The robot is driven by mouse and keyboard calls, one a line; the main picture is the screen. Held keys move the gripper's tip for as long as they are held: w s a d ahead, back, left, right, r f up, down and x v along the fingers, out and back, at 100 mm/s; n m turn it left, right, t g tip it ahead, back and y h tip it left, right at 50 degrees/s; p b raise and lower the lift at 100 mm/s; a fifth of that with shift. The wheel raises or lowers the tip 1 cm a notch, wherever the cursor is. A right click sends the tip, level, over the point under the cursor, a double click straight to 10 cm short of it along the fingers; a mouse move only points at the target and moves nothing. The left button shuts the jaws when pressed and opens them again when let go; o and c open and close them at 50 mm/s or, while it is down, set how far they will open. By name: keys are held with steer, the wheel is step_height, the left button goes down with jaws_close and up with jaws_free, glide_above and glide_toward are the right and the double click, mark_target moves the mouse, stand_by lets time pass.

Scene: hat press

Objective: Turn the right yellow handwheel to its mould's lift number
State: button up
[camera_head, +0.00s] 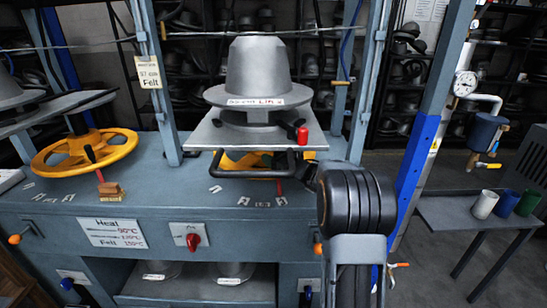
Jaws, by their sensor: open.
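The right yellow handwheel (236,156) lies under the grey press plate (200,138), which hides most of it. A red pointer (278,186) shows below it, beside number cards (263,204) on the bench top that are too small to read surely. The grey hat mould (258,66) stands on the plate. Its label (268,102) seems to carry the word "Lift", but its number is not legible. My arm's black joint stands in front at the right of the plate. My gripper cannot be made out; it is hidden behind the arm or out of the picture.
The left yellow handwheel (85,152) has a black knob and a wooden block below it. A black loop handle (250,174) and a red knob (302,136) are at the right plate. Blue-grey posts (373,80) flank the press. A side table (455,212) holds several cups.

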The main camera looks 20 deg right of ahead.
steer(key=shift+c, duration=0.2)
jaws_close()
steer(key=shift+f+b, duration=0.15)
steer(key=shift+b, duration=0.4)
